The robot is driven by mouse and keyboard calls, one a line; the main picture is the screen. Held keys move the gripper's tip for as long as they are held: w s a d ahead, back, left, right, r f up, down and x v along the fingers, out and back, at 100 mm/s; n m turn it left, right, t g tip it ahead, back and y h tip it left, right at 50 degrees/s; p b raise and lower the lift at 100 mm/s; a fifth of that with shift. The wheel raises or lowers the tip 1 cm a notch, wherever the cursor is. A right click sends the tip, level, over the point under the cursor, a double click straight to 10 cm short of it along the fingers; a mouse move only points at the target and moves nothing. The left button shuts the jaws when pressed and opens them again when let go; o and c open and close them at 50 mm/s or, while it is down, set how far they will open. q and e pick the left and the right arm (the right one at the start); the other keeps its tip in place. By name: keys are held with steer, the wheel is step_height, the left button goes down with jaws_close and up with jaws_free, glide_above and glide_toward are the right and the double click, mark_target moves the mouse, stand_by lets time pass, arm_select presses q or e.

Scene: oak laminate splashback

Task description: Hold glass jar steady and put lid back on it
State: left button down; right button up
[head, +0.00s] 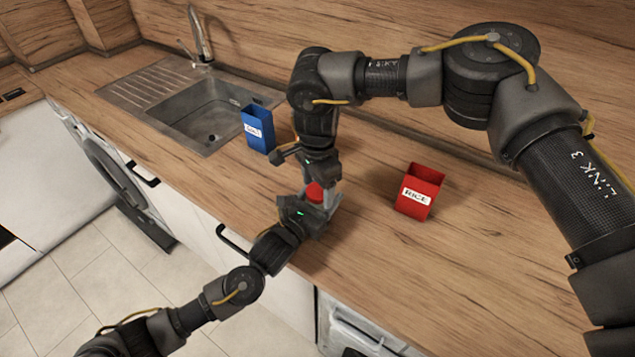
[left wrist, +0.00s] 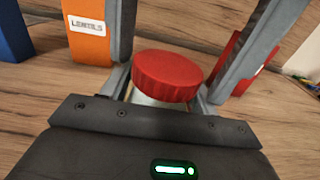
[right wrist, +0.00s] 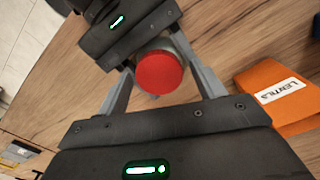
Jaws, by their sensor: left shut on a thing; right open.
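The glass jar (left wrist: 160,101) stands on the counter near its front edge, mostly hidden by my grippers. Its red lid (left wrist: 167,75) sits on top of it and looks level; whether it is screwed tight I cannot tell. The lid also shows in the right wrist view (right wrist: 160,72) and in the head view (head: 315,192). My left gripper (head: 318,212) is shut on the jar from the front, below the lid. My right gripper (head: 312,182) points down from above, open, with its fingers on either side of the lid and apart from it.
A blue box (head: 258,130) stands by the sink (head: 210,110). A red box labelled RICE (head: 418,192) stands to the right. An orange box labelled LENTILS (right wrist: 280,95) is near the jar, hidden behind my right arm in the head view.

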steer(key=c, duration=1)
steer(key=m, duration=0.3)
steer(key=shift+w, duration=0.1)
steer(key=o, duration=1.1)
steer(key=shift+r, duration=2.3)
steer(key=shift+c, duration=0.5)
